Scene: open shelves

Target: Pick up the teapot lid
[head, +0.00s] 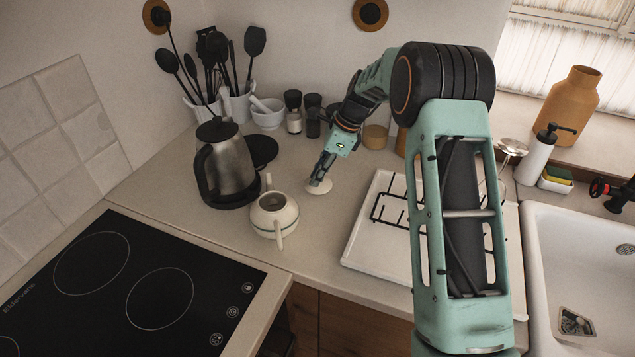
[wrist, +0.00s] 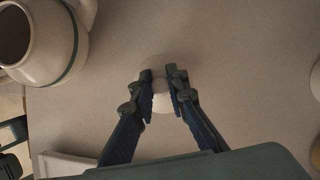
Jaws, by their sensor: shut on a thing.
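The teapot lid (head: 319,187) is a small, round, cream piece at my gripper's tips, to the right of the teapot. In the wrist view the lid (wrist: 158,104) lies between and beneath the fingers, partly covered by them. My gripper (head: 322,178) is shut on the lid's knob; its fingertips also show in the wrist view (wrist: 161,83). I cannot tell whether the lid touches the counter. The cream teapot (head: 273,217) stands open on the counter; its open mouth and body show at the upper left of the wrist view (wrist: 62,75).
A steel kettle (head: 229,165) stands behind and left of the teapot. A white drying tray (head: 358,243) with a dark rack lies to the right. A black cooktop (head: 130,285) is at front left, a sink (head: 543,245) at right. Jars and utensil pots line the back.

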